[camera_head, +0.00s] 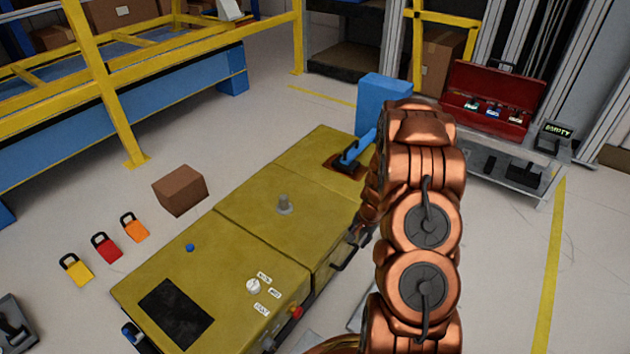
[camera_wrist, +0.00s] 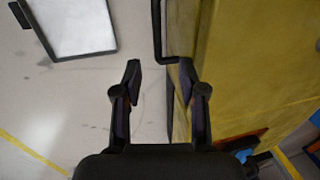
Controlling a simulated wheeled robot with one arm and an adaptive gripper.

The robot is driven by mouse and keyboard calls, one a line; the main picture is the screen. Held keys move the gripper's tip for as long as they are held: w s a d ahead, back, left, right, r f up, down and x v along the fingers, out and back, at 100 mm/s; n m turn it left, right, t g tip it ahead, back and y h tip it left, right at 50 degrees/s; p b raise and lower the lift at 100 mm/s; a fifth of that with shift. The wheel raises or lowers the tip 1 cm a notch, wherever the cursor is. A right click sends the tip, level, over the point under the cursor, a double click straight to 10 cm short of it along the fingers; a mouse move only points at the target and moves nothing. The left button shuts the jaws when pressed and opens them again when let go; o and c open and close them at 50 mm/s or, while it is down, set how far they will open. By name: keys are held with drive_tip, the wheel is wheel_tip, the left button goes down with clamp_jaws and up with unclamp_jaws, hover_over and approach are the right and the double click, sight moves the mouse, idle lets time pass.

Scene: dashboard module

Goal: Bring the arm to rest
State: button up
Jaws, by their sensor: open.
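My copper-coloured arm (camera_head: 420,220) rises on the right of the head view, in front of the right side of the yellow dashboard module (camera_head: 250,225). My gripper (camera_wrist: 160,75) shows in the wrist view with its two dark fingers apart and nothing between them. Pale floor and the edge of the yellow module (camera_wrist: 235,60) lie beyond the fingers. A black bar handle (camera_wrist: 157,25) on the module's side is ahead of the fingertips, and I see no contact. In the head view the gripper is mostly hidden by the arm.
A blue lever (camera_head: 357,148) stands at the module's far end, near a blue box (camera_head: 383,100). A brown box (camera_head: 180,190) and several coloured padlocks (camera_head: 105,247) lie left. A red toolbox (camera_head: 492,100) sits on a bench at right. A white panel (camera_wrist: 72,25) is at upper left.

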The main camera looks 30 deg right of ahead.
drive_tip(key=shift+r, duration=0.1)
drive_tip(key=s+a+r+n+p, duration=0.2)
drive_tip(key=a+r+p, duration=0.45)
drive_tip(key=r, duration=0.65)
drive_tip(key=s+a+r+n+g+y+p, duration=0.1)
drive_tip(key=s+a+r+n+p, duration=0.15)
drive_tip(key=a+r+p, duration=0.75)
drive_tip(key=s+a+r+n+p, duration=0.1)
drive_tip(key=a+r+n+p, duration=0.15)
drive_tip(key=r, duration=1.35)
drive_tip(key=s+a+r+n+g+h+p, duration=0.1)
drive_tip(key=s+a+r+n+p, duration=0.2)
drive_tip(key=s+r+p, duration=0.6)
drive_tip(key=s+a+r+n+g+h+p, duration=0.1)
drive_tip(key=s+a+r+n+p, duration=0.1)
drive_tip(key=s+a+r+p, duration=0.3)
drive_tip(key=s+r+p, duration=0.2)
drive_tip(key=s+r, duration=0.2)
drive_tip(key=r, duration=0.4)
drive_tip(key=s+r+p, duration=0.2)
drive_tip(key=s+r, duration=0.3)
drive_tip(key=r, duration=0.3)
drive_tip(key=shift+s+n+g, duration=0.25)
drive_tip(key=shift+n+g, duration=0.15)
drive_tip(key=shift+d, duration=0.15)
